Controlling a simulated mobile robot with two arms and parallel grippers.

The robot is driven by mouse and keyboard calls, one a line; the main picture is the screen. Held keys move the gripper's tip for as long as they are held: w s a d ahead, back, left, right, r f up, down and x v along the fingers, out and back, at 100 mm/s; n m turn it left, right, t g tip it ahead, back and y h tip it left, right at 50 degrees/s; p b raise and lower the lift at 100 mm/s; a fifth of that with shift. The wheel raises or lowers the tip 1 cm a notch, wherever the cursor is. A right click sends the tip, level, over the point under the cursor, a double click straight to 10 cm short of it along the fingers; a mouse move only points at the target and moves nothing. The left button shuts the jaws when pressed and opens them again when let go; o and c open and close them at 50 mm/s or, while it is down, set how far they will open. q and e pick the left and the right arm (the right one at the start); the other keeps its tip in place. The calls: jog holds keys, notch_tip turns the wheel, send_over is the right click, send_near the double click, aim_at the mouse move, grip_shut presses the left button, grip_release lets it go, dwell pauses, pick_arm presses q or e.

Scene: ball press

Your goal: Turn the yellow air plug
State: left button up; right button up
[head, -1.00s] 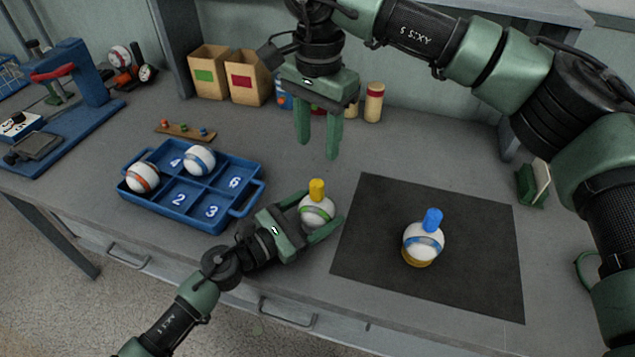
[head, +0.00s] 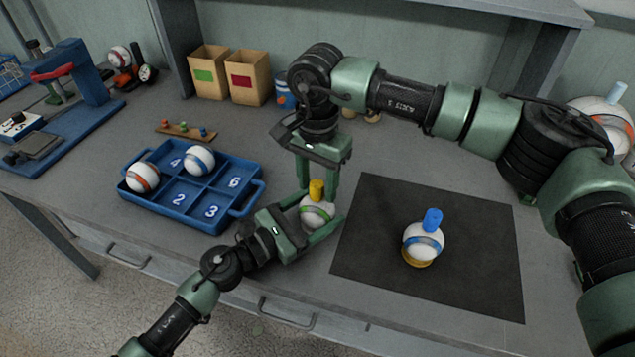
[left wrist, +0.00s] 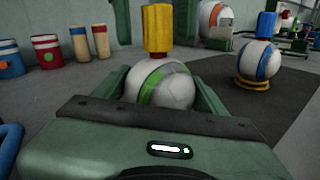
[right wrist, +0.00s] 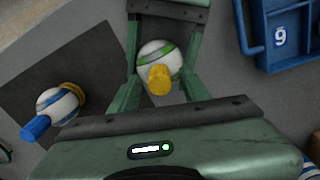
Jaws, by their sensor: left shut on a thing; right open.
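The yellow air plug (head: 316,189) stands upright on top of a white ball with a green stripe (head: 315,212). My left gripper (head: 322,226) is shut on this ball, one finger on each side; the left wrist view shows the plug (left wrist: 158,30) rising above the ball. My right gripper (head: 317,180) points down from above, open, its fingers beside and behind the plug. In the right wrist view the plug (right wrist: 159,80) lies between the spread right fingers, with gaps on both sides. The lower part of the ball is hidden by the left gripper.
A ball with a blue plug (head: 424,243) sits on a yellow ring on the dark mat (head: 480,275). A blue numbered tray (head: 246,203) holding two balls is at left. Two cardboard boxes (head: 247,78) stand at the back. The mat's right part is clear.

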jog(key=shift+f, duration=0.1)
grip_shut()
